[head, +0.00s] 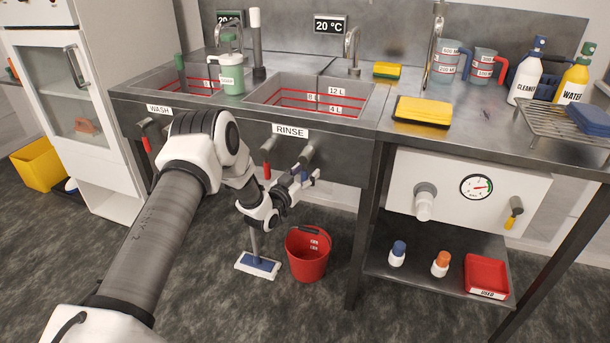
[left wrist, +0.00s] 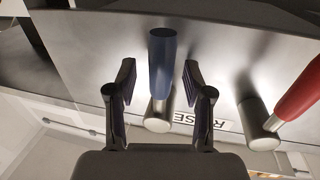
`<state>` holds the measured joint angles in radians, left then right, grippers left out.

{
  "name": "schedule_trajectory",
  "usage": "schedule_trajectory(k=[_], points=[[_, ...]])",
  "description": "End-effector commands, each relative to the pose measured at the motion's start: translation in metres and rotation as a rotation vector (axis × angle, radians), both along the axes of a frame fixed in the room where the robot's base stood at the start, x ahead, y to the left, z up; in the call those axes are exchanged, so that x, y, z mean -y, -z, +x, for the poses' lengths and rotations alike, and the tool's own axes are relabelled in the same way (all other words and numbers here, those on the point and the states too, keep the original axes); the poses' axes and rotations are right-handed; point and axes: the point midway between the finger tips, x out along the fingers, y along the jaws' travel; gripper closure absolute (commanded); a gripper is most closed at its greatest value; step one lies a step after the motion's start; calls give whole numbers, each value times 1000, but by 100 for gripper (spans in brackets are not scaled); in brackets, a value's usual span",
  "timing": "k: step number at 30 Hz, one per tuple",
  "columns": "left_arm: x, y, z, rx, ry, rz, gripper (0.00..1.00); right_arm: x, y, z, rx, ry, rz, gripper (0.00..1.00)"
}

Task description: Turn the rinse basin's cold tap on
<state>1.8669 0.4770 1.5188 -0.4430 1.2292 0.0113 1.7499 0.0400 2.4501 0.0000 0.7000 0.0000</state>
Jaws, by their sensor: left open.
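The rinse basin (head: 331,93) is set in the steel bench above a RINSE label (head: 290,131). Below the label are two taps. The left one has a red handle (head: 267,170) hanging down. The right one is the cold tap (head: 308,153); its blue handle (left wrist: 162,62) shows clearly in the left wrist view, in line with the tap body (left wrist: 158,115), but in the head view my gripper largely hides it. My left gripper (head: 304,179) is open at the cold tap, its fingers on either side of the blue handle, with visible gaps. My right gripper is out of view.
The red-handled tap (left wrist: 262,122) is close beside my left gripper in the wrist view. A red bucket (head: 307,256) and a blue-and-white mop head (head: 257,265) are on the floor below. A bench leg (head: 364,230) stands to the right.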

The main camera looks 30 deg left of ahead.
Motion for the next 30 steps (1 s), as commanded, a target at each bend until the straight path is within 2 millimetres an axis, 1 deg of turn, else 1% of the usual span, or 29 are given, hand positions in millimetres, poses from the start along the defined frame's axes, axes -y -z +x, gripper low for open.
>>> schedule_trajectory(k=[4,5,6,8,9,20,26,30], points=[[0,0,0,-1,0,0,48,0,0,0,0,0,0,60],[0,0,0,-1,0,0,52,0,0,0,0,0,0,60],[0,0,0,-1,0,0,66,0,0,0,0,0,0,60],[0,0,0,-1,0,0,87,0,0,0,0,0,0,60],[0,0,0,-1,0,0,100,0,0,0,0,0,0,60],[1,1,0,3,0,-14,100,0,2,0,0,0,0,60],[5,3,0,18,0,-77,100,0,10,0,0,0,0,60],[9,3,2,38,0,-158,100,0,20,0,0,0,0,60]])
